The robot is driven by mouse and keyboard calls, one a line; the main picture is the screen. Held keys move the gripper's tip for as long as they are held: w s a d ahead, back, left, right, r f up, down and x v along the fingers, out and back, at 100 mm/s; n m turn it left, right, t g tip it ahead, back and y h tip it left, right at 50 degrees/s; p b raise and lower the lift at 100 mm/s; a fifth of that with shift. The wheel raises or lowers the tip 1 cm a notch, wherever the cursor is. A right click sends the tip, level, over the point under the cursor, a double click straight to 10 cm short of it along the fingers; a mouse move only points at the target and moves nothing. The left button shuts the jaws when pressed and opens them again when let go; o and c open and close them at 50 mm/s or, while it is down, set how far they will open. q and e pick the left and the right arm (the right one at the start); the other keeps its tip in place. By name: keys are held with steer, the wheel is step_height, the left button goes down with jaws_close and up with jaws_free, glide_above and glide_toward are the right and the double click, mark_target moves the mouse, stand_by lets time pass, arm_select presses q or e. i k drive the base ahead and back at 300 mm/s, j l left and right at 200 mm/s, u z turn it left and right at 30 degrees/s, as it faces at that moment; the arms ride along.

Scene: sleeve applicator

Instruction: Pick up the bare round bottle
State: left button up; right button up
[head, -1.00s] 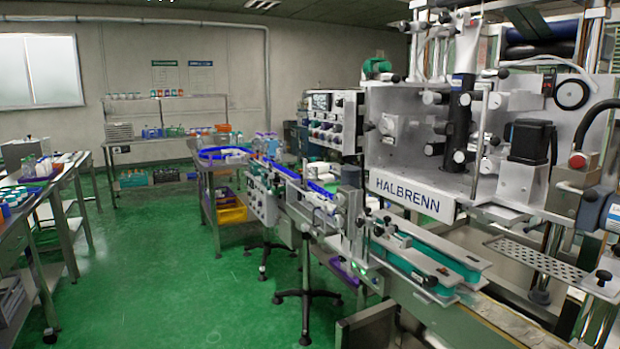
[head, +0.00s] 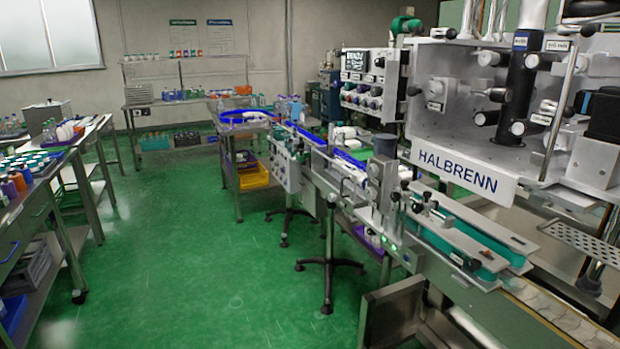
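Several bottles (head: 15,184) stand on the bench at the left edge, some purple or orange with pale lids. More small bottles (head: 62,130) stand farther back on that bench. Other bottles (head: 290,105) stand by the blue-railed table at the back. All are too small or far to tell which one is the bare round bottle. Neither of my grippers is in view.
The HALBRENN machine (head: 458,172) and its conveyor (head: 545,310) fill the right side. A steel bench (head: 45,200) runs along the left. The green floor (head: 190,260) between them is clear. A stand foot (head: 328,264) juts out beside the conveyor.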

mark_target(340, 134)
steer(key=i+j+u, duration=0.1)
steer(key=i+u, duration=0.35)
steer(key=i, duration=1.8)
steer(key=i+j+z, duration=0.1)
steer(key=i+z, duration=0.15)
steer(key=i, duration=0.2)
steer(key=i+j+z, duration=0.25)
steer(key=i, duration=0.25)
steer(key=i+j+z, duration=0.25)
steer(key=i, duration=0.2)
steer(key=i+j+z, duration=0.2)
steer(key=i, duration=0.25)
steer(key=j, duration=0.1)
